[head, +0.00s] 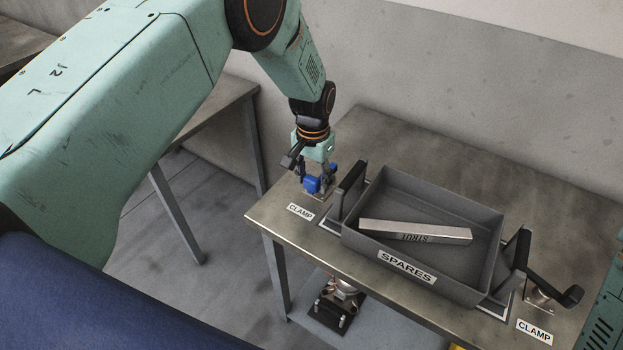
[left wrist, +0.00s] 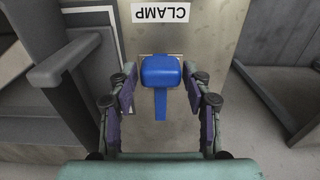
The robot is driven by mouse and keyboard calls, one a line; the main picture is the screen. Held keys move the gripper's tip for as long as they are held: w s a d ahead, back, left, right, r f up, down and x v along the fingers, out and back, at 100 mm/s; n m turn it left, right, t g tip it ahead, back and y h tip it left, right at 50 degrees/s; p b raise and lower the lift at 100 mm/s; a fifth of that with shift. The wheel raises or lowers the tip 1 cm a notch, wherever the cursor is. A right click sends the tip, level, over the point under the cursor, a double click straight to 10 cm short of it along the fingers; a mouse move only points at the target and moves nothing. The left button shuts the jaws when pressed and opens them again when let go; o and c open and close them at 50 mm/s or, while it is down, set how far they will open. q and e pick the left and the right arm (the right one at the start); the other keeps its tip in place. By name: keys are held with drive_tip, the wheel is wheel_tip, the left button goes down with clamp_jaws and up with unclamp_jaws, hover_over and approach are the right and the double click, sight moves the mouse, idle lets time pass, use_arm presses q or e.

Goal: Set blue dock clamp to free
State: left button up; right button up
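The blue clamp (head: 313,184) stands at the left end of the metal table, beside a CLAMP label (head: 300,212). In the left wrist view the blue clamp (left wrist: 160,72) shows a rounded blue block with a narrow blue strip below it in the picture. My left gripper (head: 317,178) is lowered over the clamp from above. In the left wrist view its two fingers (left wrist: 160,100) are spread on either side of the blue part, with a gap on each side. My right gripper is not seen.
A dark grey SPARES tray (head: 364,247) holds a long metal bar (head: 415,230), close to the right of the blue clamp. A dark-handled clamp (head: 558,297) sits at the table's right end by another CLAMP label (head: 535,331). The table's back (head: 440,150) is clear.

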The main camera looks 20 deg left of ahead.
use_arm(q)
drive_tip(key=shift+o, duration=0.9)
drive_tip(key=shift+s, duration=0.1)
drive_tip(key=shift+f, duration=0.1)
drive_tip(key=shift+s, duration=0.1)
wheel_tip(320, 180, up, 12)
drive_tip(key=shift+s, duration=0.1)
